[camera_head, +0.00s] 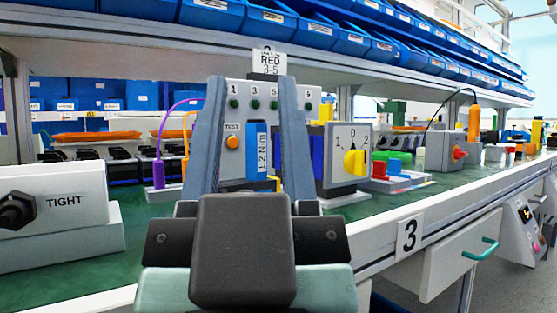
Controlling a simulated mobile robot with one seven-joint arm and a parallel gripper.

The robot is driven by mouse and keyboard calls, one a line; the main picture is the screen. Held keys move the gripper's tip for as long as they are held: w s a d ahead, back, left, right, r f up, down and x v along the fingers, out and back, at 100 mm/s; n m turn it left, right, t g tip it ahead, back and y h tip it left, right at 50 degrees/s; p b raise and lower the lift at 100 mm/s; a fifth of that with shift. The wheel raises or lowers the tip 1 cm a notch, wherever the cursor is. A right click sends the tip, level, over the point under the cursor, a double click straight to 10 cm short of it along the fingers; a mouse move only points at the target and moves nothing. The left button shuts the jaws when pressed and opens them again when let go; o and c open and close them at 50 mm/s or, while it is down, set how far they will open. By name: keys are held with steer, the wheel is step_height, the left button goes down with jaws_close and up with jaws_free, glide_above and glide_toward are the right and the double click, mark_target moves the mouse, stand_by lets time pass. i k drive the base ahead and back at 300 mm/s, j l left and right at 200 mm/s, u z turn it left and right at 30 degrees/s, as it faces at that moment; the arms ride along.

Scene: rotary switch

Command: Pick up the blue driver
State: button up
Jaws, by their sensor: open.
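A blue upright piece (252,150) with a white label, which seems to read "1.2 Nm", shows between my fingers and looks like the blue driver. Its lower end is hidden behind my gripper body. My gripper (250,88) is open, with its two grey fingers apart in the middle of the view. The blue piece appears beyond the fingers, and I cannot tell how far. I see no contact.
A test panel (232,118) stands behind the blue piece. A yellow rotary knob box (345,140) is to the right, a TIGHT box (70,205) at left. Blue bins line the shelf above.

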mark_target(255, 130)
steer(key=j+z, duration=0.35)
steer(key=j, duration=0.15)
steer(key=j+z, duration=0.3)
steer(key=j, duration=0.15)
steer(key=k+j+z, duration=0.2)
steer(key=j+z, duration=0.15)
steer(key=j, duration=0.1)
